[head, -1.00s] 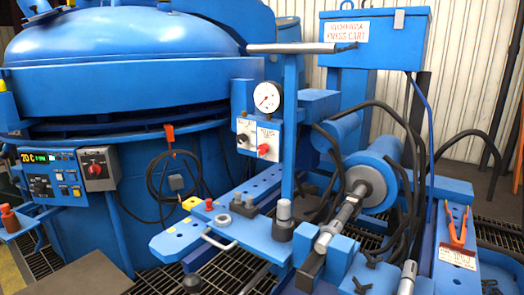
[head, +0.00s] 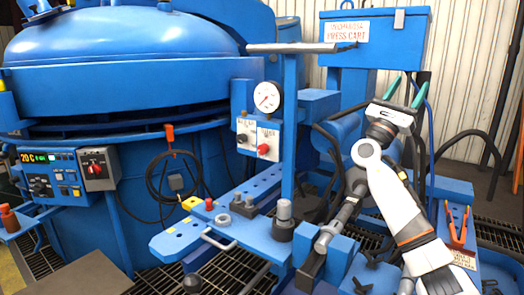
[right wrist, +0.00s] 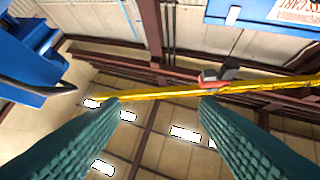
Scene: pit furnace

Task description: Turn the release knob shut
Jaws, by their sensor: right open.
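A small white panel (head: 258,136) on the blue press stand carries a black knob (head: 242,138) and a red knob (head: 263,149), under a round gauge (head: 267,97). The panel lettering is too small to tell which is the release knob. My right gripper (head: 406,91) is open and empty, its teal fingers pointing up, well to the right of the panel and in front of the press cart. In the right wrist view the open fingers (right wrist: 157,101) point toward the ceiling, and no knob shows. My left gripper is out of view.
The press cart box (head: 375,38) stands behind my right gripper. A horizontal bar (head: 300,47) tops the stand's post. Black hoses and a blue cylinder (head: 345,127) lie near my right arm. Orange-handled pliers (head: 457,225) rest at right. A furnace (head: 125,60) fills the left.

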